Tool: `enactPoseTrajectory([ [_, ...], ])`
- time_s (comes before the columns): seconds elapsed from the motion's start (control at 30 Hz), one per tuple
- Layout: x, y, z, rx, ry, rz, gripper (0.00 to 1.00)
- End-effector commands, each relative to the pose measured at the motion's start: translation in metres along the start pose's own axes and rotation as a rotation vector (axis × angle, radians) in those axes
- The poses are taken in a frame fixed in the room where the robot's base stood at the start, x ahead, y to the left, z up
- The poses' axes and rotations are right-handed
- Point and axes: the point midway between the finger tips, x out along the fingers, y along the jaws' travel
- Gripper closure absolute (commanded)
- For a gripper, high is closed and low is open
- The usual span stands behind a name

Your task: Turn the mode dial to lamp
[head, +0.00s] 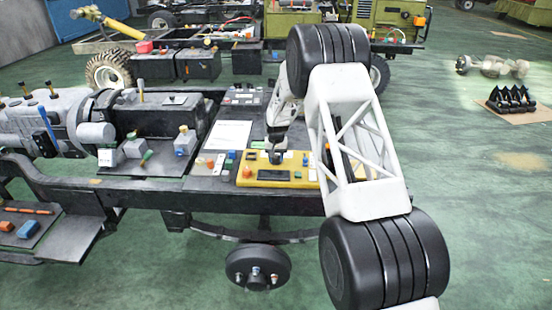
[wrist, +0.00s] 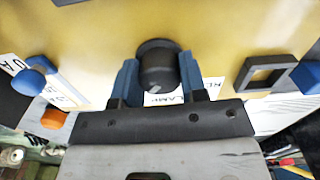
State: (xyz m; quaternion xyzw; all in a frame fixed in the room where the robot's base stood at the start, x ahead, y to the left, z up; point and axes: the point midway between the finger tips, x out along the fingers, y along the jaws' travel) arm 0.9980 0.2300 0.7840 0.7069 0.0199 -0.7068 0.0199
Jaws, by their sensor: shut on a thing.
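The black mode dial (wrist: 157,64) stands on a yellow panel (wrist: 85,40) in the wrist view. My gripper (wrist: 159,77) has its two blue fingers on either side of the dial, shut on it. A small pale mark shows on the dial's lower part, towards a white label reading LAMP (wrist: 165,99), which the gripper partly covers. Another label (wrist: 217,86) shows only in part beside the right finger. In the head view my gripper (head: 277,148) is down at the yellow panel (head: 303,182), and the dial is largely hidden by it.
In the wrist view, a blue knob (wrist: 34,80) and an orange button (wrist: 53,118) lie to the left, a black square frame (wrist: 265,73) to the right. In the head view, a white sheet (head: 228,134) lies left of my gripper on the dark chassis deck.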

Motion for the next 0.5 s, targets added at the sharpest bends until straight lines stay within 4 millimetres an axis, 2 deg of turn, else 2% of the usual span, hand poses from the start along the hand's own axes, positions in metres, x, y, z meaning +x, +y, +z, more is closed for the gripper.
enactPoseTrajectory([
  [0.5,-0.0013,0.0001,-0.0002,-0.358,0.000,0.000,0.85],
])
